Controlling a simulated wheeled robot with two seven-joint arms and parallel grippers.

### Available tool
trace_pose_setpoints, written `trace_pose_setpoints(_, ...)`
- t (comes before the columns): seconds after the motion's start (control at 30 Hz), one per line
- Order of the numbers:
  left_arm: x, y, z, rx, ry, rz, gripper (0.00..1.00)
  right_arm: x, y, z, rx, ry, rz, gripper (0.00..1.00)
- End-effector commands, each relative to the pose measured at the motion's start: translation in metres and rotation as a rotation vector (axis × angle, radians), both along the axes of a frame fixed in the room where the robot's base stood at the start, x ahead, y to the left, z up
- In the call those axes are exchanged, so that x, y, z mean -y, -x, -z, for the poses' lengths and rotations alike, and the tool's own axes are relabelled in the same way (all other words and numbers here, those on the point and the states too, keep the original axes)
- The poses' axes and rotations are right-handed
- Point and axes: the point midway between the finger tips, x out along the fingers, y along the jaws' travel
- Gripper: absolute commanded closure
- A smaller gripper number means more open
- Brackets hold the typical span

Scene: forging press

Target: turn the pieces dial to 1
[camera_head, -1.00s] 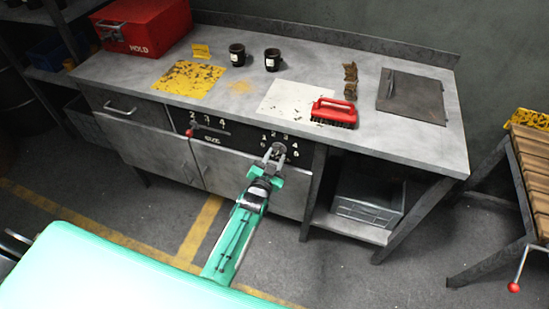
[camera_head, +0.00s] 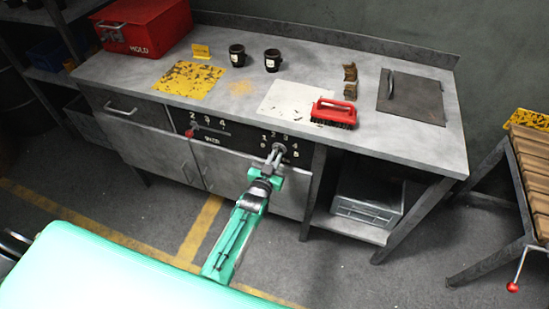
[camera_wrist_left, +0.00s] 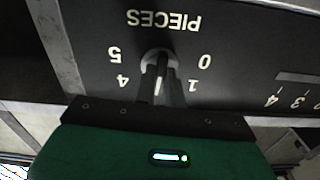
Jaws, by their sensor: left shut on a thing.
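The pieces dial (camera_head: 279,149) is a small round knob on the dark front panel of the workbench. In the left wrist view the knob (camera_wrist_left: 159,58) appears upside down under the word PIECES, with 0 and 1 on the right and 4 and 5 on the left. My left gripper (camera_head: 274,152) is at the dial, its fingers (camera_wrist_left: 161,80) shut on the knob from both sides. The fingers and gripper body hide the 2 and 3 in the wrist view. I cannot tell exactly which number the knob points to. My right gripper is not in view.
A red-tipped lever (camera_head: 190,133) with its own number scale sits left of the dial. The bench top (camera_head: 225,120) carries a red brush (camera_head: 334,113), two dark cups and a red box (camera_head: 143,25). A wooden slatted rack (camera_head: 532,165) stands at the right.

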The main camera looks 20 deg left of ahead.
Motion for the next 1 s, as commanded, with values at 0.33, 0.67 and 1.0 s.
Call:
trace_pose_setpoints(0.33, 0.001, 0.000, 0.000, -0.012, 0.330, 0.001, 1.00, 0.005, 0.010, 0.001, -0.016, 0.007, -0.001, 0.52)
trace_pose_setpoints(0.67, 0.001, 0.000, 0.001, -0.023, 0.644, 0.001, 1.00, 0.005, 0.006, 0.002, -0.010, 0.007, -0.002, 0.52)
trace_pose_setpoints(1.0, 0.001, 0.000, 0.001, -0.033, 0.928, 0.000, 1.00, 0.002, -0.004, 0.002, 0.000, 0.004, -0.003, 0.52)
